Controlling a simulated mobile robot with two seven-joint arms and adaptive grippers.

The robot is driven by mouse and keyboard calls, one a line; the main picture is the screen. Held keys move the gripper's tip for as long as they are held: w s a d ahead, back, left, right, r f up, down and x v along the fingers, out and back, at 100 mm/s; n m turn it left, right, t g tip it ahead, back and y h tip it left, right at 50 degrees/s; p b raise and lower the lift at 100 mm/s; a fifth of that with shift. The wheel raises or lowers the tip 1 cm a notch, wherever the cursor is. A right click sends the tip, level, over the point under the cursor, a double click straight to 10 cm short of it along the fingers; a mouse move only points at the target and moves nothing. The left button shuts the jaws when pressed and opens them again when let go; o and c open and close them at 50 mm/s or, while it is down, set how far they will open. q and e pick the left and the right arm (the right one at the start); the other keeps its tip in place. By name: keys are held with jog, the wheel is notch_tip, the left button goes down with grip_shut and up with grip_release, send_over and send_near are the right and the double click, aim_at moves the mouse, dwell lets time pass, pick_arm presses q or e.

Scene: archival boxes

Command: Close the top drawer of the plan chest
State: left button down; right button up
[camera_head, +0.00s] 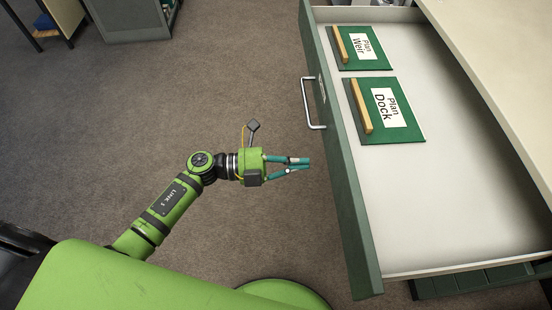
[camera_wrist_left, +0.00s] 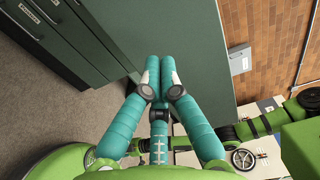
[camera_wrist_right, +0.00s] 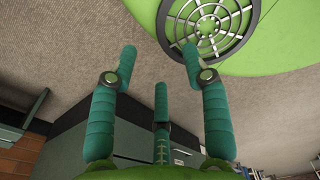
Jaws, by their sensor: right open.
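The top drawer (camera_head: 440,205) of the plan chest stands open in the head view, its white inside showing. Its green front (camera_head: 345,175) carries a metal pull handle (camera_head: 309,103). My left gripper (camera_head: 308,162) is shut and empty, its fingertips close to the outside of the drawer front, nearer than the handle; contact cannot be told. In the left wrist view its fingertips (camera_wrist_left: 160,65) are together before a dark green panel (camera_wrist_left: 195,40). My right gripper (camera_wrist_right: 158,52) is open and empty in its wrist view; it is outside the head view.
Green folders marked Plan Weir (camera_head: 362,48) and Plan Dock (camera_head: 390,110) lie in the drawer. The chest's pale top (camera_head: 505,60) is at the right. Carpet (camera_head: 110,110) lies clear left of the drawer front. A grey cabinet (camera_head: 125,18) stands at the far left.

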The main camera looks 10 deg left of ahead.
aim_at(333, 161)
pick_arm(q)
jog(key=x, duration=0.4)
jog(key=shift+w+d+r+p, duration=0.1)
jog(key=shift+p, duration=0.25)
jog(key=shift+w+d, duration=0.15)
jog(key=shift+d, duration=0.35)
pick_arm(e)
jog(key=shift+w+r, duration=0.55)
jog(key=shift+w, duration=0.2)
pick_arm(q)
jog(key=shift+d, duration=0.1)
